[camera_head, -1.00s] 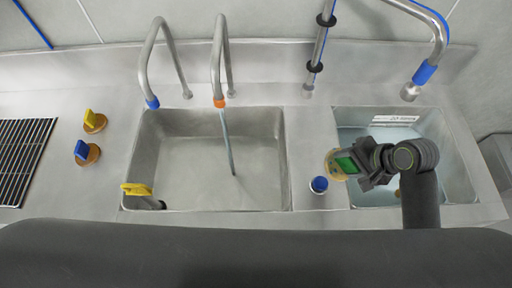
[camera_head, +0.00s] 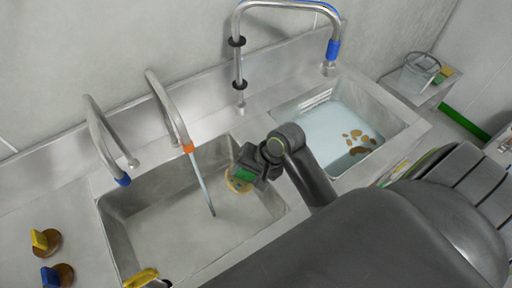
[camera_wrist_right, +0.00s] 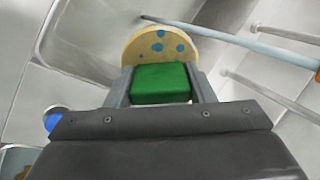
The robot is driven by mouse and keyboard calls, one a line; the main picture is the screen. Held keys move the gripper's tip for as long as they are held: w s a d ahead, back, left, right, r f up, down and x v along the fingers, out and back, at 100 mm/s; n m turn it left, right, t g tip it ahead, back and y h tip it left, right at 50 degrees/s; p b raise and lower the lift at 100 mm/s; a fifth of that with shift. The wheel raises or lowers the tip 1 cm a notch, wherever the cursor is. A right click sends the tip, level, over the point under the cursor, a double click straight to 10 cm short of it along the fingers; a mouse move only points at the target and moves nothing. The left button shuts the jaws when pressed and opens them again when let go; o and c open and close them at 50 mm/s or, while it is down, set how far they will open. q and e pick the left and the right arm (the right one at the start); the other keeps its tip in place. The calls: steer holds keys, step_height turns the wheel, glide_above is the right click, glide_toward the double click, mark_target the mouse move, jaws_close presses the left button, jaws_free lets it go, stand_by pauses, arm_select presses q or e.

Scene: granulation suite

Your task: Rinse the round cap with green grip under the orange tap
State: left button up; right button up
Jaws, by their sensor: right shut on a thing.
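The round cap (camera_head: 236,184) is tan with blue spots and has a green grip (camera_head: 245,174). My right gripper (camera_head: 254,170) is shut on the green grip and holds the cap over the right part of the left basin. In the right wrist view the cap (camera_wrist_right: 160,45) stands beyond the green grip (camera_wrist_right: 160,84), between my two fingers. The orange tap (camera_head: 188,147) is left of the cap, and a stream of water (camera_head: 203,190) falls from it into the basin. The cap is apart from the stream in the head view.
The left basin (camera_head: 135,225) is wide and open. A blue-ringed tap (camera_head: 123,180) hangs at its left. The right basin (camera_head: 357,102) holds water and several brown pieces. Yellow (camera_head: 40,240) and blue (camera_head: 48,276) knobs are on the left counter.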

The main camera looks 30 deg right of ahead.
steer(key=w+a, duration=0.2)
steer(key=a, duration=0.1)
steer(key=shift+w+a+f, duration=0.1)
steer(key=shift+w+f, duration=0.05)
steer(key=shift+f, duration=0.05)
steer(key=w+a+f, duration=0.1)
steer(key=w+a, duration=0.3)
steer(key=shift+w+a+f, duration=0.15)
steer(key=shift+a+f, duration=0.05)
stand_by(0.4)
steer(key=shift+w+d, duration=0.1)
steer(key=shift+w+d, duration=0.35)
steer(key=shift+s+a, duration=0.1)
stand_by(0.4)
steer(key=shift+s+a, duration=0.35)
steer(key=shift+s, duration=0.05)
steer(key=shift+w+d, duration=0.1)
steer(key=shift+w+d, duration=0.35)
steer(key=shift+w, duration=0.05)
